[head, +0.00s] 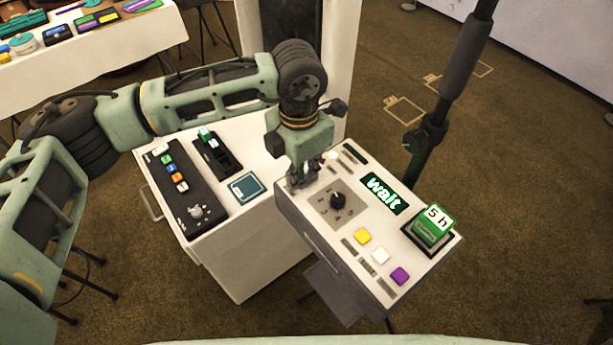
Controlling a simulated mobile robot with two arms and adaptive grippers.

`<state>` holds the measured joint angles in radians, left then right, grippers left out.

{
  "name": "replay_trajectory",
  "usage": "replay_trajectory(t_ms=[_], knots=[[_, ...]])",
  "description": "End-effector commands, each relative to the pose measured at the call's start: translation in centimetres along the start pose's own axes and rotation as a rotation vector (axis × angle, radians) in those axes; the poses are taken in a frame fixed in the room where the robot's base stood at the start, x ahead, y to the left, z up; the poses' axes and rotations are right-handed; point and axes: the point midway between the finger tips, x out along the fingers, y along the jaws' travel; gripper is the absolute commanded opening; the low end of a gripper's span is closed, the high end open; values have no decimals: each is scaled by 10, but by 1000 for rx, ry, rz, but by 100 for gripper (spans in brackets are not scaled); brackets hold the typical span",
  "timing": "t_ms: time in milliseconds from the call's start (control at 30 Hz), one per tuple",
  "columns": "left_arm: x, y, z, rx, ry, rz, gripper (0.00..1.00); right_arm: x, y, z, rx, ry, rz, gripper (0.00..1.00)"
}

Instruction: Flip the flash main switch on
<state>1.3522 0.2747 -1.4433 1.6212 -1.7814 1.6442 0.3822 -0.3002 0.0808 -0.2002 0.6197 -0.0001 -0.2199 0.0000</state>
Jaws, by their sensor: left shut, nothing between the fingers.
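A white-topped control box (318,207) stands right of centre. It has a dark knob (337,200) on a grey plate, a dark display (384,194) reading "wait", and yellow (362,237), white (380,256) and purple (400,276) buttons. My left gripper (302,184) is shut and empty, pointing down at the box's upper left edge, left of the knob. I cannot tell whether it touches the box. No part is readable as the flash main switch; the gripper hides some of the panel there. My right gripper is not in view.
A green "5 h" block (433,226) sits in a black holder on the box. A white cabinet (243,254) to the left carries a black button panel (187,195), a black holder (225,160) and a teal card (245,188). A dark pole (445,105) rises behind the box.

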Motion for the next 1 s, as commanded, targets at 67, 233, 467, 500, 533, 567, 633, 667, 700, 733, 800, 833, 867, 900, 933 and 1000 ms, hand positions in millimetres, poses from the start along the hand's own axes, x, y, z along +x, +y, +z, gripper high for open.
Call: replay_trajectory(t_ms=[67, 233, 467, 500, 533, 567, 633, 667, 700, 733, 800, 833, 867, 900, 933, 1000], knots=[[2, -1, -1, 0, 5, -3, 0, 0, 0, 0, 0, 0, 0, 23], [-6, -1, -1, 0, 5, -3, 0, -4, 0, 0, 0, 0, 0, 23], [-26, -1, -1, 0, 4, -2, 0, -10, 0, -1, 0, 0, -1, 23], [-29, -1, -1, 0, 4, -2, 0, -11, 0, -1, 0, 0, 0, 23], [-32, -1, -1, 0, 4, -2, 0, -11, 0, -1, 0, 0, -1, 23], [-34, -1, -1, 0, 4, -2, 0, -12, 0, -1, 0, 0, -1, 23], [-40, -1, -1, 0, 3, -2, 0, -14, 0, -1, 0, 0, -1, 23], [-42, -1, -1, 0, 3, -2, 0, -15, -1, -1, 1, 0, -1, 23], [-46, -1, 0, 0, 3, -2, 0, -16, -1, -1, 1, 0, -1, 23], [-48, -1, 0, 0, 3, -1, 0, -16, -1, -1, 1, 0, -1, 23], [-53, -1, 0, 0, 3, -2, 0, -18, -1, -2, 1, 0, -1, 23], [-56, 0, 0, 0, 3, -2, 0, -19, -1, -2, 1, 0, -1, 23], [-58, 0, 0, 0, 3, -2, 0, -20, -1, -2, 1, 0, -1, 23], [-62, 0, 0, 0, 3, -2, 0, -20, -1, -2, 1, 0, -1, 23], [-64, 0, -1, 1, 4, -1, 0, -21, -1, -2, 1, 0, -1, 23], [-67, -1, -1, 1, 4, -1, 0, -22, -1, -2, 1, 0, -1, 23]])
